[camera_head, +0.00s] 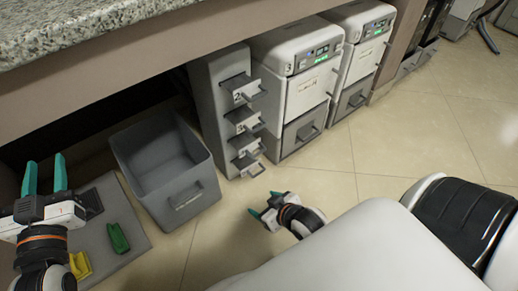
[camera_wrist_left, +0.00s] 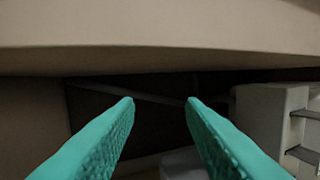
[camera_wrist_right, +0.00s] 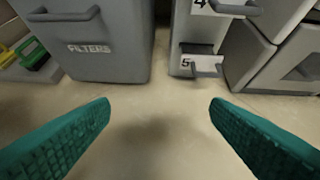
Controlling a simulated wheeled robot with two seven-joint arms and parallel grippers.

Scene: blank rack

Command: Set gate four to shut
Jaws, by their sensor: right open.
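The grey rack (camera_head: 212,110) stands under the counter with a column of numbered gates, each with a handle jutting forward. Gate four (camera_head: 246,146) is low in the column; its plate and handle also show at the top edge of the right wrist view (camera_wrist_right: 232,8), partly cut off. I cannot tell how far it is pulled out. Gate five (camera_wrist_right: 203,66) sits just below. My right gripper (camera_head: 262,212) is open and empty, low over the floor in front of the rack, apart from the gates. My left gripper (camera_head: 46,178) is open and empty at the far left.
A grey bin (camera_head: 181,196) labelled FILTERS stands left of the rack. White machines (camera_head: 305,85) stand to its right. A grey mat (camera_head: 130,225) holds green and yellow items. The counter (camera_head: 90,25) overhangs. Floor before the rack is clear.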

